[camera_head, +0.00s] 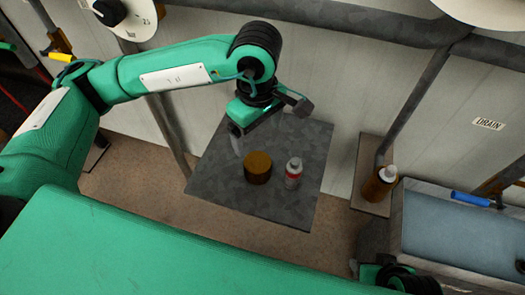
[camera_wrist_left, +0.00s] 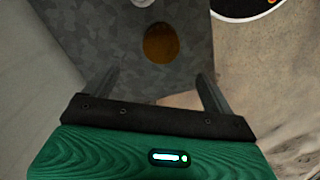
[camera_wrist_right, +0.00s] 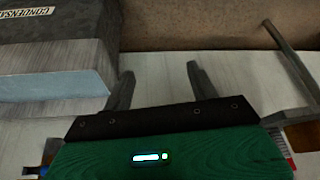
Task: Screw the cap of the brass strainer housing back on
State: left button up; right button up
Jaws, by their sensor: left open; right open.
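A round brass-brown cap-like piece (camera_head: 257,167) stands on the grey metal plate (camera_head: 215,183). It also shows from above in the left wrist view (camera_wrist_left: 160,43). My left gripper (camera_head: 270,121) is open and empty above the plate's back part, with its fingers spread apart; the cap lies beyond its fingertips (camera_wrist_left: 158,78) in the left wrist view. My right gripper (camera_wrist_right: 160,74) is open and empty; in the head view its arm shows only partly at the bottom right edge. I cannot make out the brass strainer housing for certain.
A small bottle with a red and white label (camera_head: 293,174) stands right of the cap. An amber bottle with a white top (camera_head: 380,184) stands on a small shelf farther right, near a vertical pipe (camera_head: 412,105). A grey tank (camera_head: 455,236) with a blue-handled tool (camera_head: 471,199) fills the right.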

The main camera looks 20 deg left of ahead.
aim_at(257, 162)
pick_arm(q)
jog(key=shift+r, duration=0.1)
notch_tip(257, 162, down, 9)
jog(key=shift+r+b, duration=0.15)
jog(key=shift+b, duration=0.2)
pick_arm(e)
jog(key=shift+w+a+f+t+y, duration=0.25)
jog(key=shift+w+a+t+y, duration=0.05)
jog(key=shift+w+a+t, duration=0.35)
pick_arm(q)
jog(key=f, duration=0.4)
jog(key=shift+s+a, duration=0.1)
jog(key=shift+a, duration=0.15)
jog(key=shift+f, duration=0.6)
pick_arm(e)
jog(key=shift+w+a, duration=0.15)
jog(key=shift+a, duration=0.2)
